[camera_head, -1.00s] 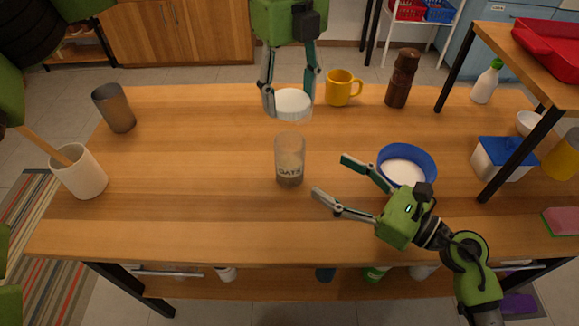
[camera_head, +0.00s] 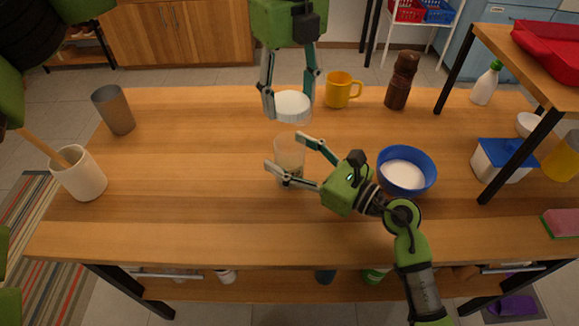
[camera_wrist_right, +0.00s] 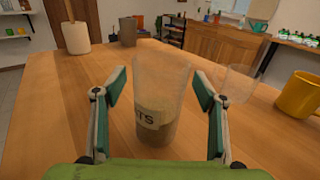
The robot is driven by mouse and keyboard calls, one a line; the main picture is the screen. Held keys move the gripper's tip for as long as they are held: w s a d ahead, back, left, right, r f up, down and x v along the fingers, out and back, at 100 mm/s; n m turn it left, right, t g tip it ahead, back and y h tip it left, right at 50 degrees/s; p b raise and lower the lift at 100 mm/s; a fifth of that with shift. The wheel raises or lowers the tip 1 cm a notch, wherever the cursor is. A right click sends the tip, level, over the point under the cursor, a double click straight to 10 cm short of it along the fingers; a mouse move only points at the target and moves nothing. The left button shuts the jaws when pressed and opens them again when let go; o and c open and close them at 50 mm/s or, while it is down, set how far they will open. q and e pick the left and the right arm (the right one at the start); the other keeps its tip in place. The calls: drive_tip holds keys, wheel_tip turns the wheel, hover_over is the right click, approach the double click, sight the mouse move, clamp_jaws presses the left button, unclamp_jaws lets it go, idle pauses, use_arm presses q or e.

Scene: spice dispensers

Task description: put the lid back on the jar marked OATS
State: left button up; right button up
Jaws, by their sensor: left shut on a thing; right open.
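The clear OATS jar (camera_head: 288,148) stands upright and lidless on the table, with oats in its lower part. In the right wrist view the jar (camera_wrist_right: 161,95) stands between the fingers, its label partly readable as "TS". My right gripper (camera_head: 286,152) is open, with its fingers on either side of the jar and a visible gap to each. In the right wrist view a faint clear vessel shape (camera_wrist_right: 236,82) shows beyond the jar.
A blue bowl with white contents (camera_head: 407,172) is right of the jar. A yellow mug (camera_head: 342,90) and a brown pepper mill (camera_head: 402,80) stand at the back. A grey cup (camera_head: 114,110) and a white crock (camera_head: 80,175) are at the left. The table's left-middle is clear.

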drive_tip(key=shift+a, duration=0.1)
drive_tip(key=c, duration=1.7)
use_arm(q)
drive_tip(key=shift+f, duration=2.5)
use_arm(e)
drive_tip(key=shift+c, duration=0.2)
use_arm(q)
drive_tip(key=shift+f, duration=0.9)
drive_tip(key=shift+f, duration=0.55)
